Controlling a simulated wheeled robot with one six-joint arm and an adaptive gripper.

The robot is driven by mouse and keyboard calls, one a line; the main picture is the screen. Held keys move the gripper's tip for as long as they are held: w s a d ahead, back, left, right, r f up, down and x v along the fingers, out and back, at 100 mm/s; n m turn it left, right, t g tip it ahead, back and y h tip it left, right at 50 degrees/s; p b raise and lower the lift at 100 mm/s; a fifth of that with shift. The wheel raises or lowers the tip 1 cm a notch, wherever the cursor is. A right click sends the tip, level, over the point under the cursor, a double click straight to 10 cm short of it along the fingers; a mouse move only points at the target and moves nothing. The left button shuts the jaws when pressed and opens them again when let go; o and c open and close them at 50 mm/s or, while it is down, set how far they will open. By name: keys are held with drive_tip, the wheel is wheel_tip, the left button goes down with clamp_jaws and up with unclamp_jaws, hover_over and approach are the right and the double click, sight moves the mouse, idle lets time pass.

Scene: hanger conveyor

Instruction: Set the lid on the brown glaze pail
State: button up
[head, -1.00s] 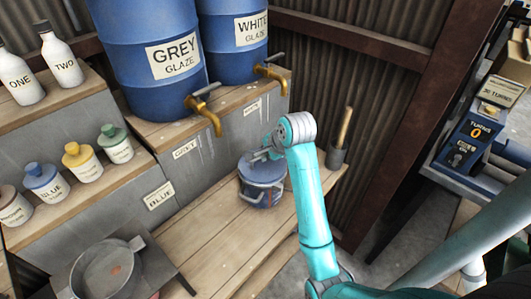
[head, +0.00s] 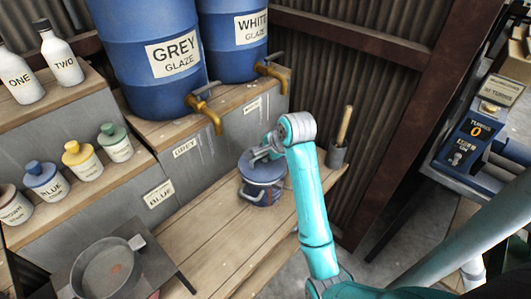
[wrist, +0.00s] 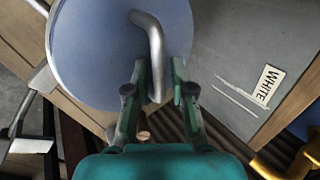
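A blue pail (head: 263,195) with a wire handle at its side stands on the wooden bench. Its label is too small to read. A round blue-grey lid (head: 270,172) lies over the pail's top and looks about level. The lid fills the upper left of the wrist view (wrist: 90,50), with a bent metal handle (wrist: 155,55) across it. My gripper (wrist: 160,78) is over the lid, its two fingers on either side of the handle. A narrow gap shows between the handle and the right finger. The lid hides the inside of the pail.
Blue drums of grey glaze (head: 150,60) and white glaze (head: 232,40) with brass taps stand behind the bench. The bench (head: 215,225) is clear at the front left.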

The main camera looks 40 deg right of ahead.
idle(0.3)
drive_tip(key=o, duration=0.6)
drive_tip(key=shift+c, duration=0.2)
drive_tip(key=v, duration=0.7)
drive_tip(key=shift+s+r, duration=0.15)
drive_tip(key=shift+r, duration=0.05)
